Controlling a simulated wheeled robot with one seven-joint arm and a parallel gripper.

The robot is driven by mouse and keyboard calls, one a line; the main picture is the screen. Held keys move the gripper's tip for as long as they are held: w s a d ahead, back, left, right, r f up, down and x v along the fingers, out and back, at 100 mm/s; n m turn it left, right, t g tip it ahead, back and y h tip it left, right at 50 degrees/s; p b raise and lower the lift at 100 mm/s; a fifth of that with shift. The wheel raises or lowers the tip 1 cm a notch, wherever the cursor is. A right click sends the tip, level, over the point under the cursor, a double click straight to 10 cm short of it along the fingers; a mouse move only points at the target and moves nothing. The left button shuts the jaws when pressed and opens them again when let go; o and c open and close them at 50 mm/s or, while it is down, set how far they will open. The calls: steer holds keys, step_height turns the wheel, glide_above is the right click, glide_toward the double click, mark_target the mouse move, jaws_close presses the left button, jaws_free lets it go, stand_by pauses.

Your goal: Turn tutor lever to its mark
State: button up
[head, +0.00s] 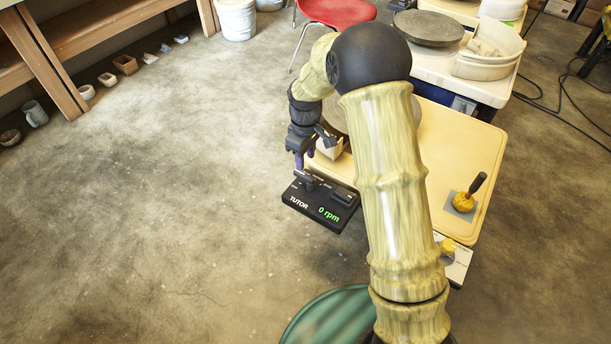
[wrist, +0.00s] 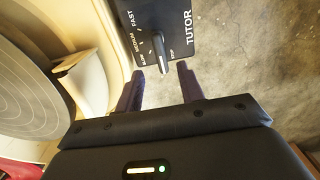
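In the wrist view the box (wrist: 190,22) shows the labels FAST, MEDIUM, SLOW and STOP around a dark lever (wrist: 161,52). The lever's pale-lined end points down in that picture, between SLOW and STOP and close to STOP. My gripper (wrist: 160,70) is open, its two purple fingers apart with the lever's end between the tips in the picture. I see no clear contact. In the head view my gripper (head: 300,163) is just above the box's far end.
A round grey wheel head (wrist: 30,85) and a pale angular block (wrist: 82,75) are beside my gripper on the cream table (head: 440,150). The floor left of the box is clear.

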mark_target(306, 175)
step_height(306, 175, down, 7)
steer(key=shift+f+b, duration=0.1)
steer(key=shift+b, duration=1.15)
jaws_close()
